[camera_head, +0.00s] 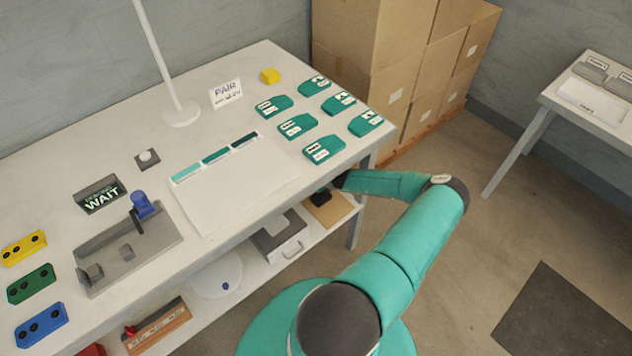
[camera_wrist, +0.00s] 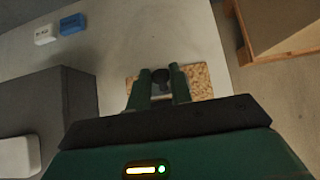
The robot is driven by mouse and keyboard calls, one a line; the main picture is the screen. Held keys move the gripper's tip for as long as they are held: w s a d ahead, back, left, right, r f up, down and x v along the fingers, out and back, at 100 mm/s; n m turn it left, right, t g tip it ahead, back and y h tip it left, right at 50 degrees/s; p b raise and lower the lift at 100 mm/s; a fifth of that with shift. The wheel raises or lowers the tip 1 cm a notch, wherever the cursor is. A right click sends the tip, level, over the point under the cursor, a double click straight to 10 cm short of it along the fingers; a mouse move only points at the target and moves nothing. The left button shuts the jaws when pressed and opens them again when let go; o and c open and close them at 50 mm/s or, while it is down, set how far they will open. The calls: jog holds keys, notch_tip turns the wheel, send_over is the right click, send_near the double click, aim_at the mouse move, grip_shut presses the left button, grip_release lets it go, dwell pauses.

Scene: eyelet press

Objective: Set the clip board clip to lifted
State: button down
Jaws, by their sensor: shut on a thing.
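The clip board (camera_head: 338,210) is a brown board lying on the lower shelf under the table's right end. It also shows as a speckled tan board (camera_wrist: 202,82) in the wrist view. Its clip (camera_wrist: 160,75) is a small dark piece between my fingers. My gripper (camera_wrist: 161,86) is over the board and shut on the clip. A pale patch, perhaps paper, shows by the fingertips. In the head view the table edge and my arm hide most of the gripper, and the clip's angle cannot be told.
A grey box with a handle (camera_head: 280,238) stands on the shelf left of the board, and a grey block (camera_wrist: 50,105) shows in the wrist view. Small white (camera_wrist: 46,34) and blue (camera_wrist: 73,24) pieces lie farther off. The tabletop (camera_head: 90,150) overhangs the shelf. Cartons (camera_head: 375,50) stand behind.

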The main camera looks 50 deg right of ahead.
dwell(0.4)
jog(key=c, duration=1.3)
grip_release()
jog(key=v, duration=1.3)
jog(key=shift+s+r, duration=0.15)
jog(key=shift+r, duration=0.2)
jog(key=shift+a, duration=0.1)
